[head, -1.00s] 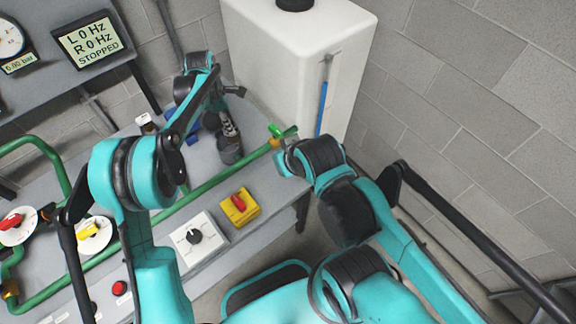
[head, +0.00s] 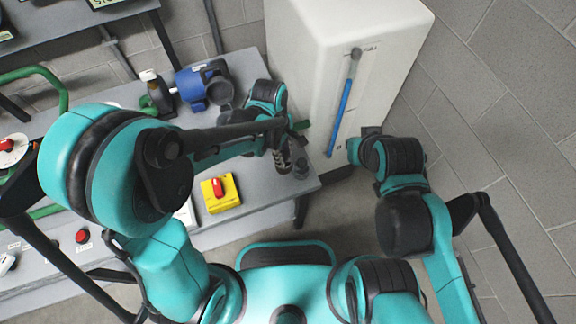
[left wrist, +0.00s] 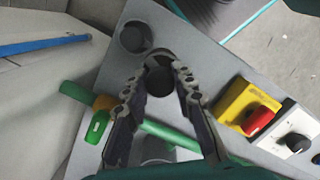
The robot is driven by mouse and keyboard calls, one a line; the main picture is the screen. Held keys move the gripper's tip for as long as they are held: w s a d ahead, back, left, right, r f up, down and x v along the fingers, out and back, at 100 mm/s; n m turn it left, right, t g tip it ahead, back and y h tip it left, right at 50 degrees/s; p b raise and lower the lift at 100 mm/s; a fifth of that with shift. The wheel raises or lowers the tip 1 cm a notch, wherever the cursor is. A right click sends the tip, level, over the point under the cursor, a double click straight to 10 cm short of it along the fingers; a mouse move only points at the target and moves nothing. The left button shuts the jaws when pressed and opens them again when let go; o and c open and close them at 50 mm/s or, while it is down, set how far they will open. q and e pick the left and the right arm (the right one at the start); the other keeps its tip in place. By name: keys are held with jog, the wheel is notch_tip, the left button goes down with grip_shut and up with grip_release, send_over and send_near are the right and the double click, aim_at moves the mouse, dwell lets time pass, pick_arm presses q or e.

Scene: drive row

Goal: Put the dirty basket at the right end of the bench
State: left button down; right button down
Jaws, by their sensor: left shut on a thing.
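My left gripper (head: 283,154) is over the right end of the grey bench (head: 255,192). In the left wrist view its fingers (left wrist: 160,75) are shut on a dark round thing, apparently the basket (left wrist: 158,82). The fingers and arm hide much of it, and I cannot tell how dirty it is or whether it touches the bench. A round grey piece with a dark middle (left wrist: 133,37) is at the bench's end, just beyond the fingertips. My right arm's end (head: 362,150) is in front of the white tank; its fingers cannot be made out.
The white tank (head: 330,50) stands close behind the bench's right end. A yellow box with a red switch (head: 220,193) is near the front. A green valve handle (left wrist: 97,126) lies beside the fingers.

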pick_arm(q)
notch_tip(320, 180, down, 6)
jog(key=shift+r+b, duration=0.2)
jog(key=shift+b, duration=0.8)
jog(key=shift+r, duration=0.1)
jog(key=c, duration=1.7)
grip_release()
jog(key=shift+f, duration=0.25)
jog(key=o, duration=0.4)
jog(key=shift+o, duration=0.2)
jog(key=shift+r, duration=0.1)
jog(key=shift+r, duration=0.1)
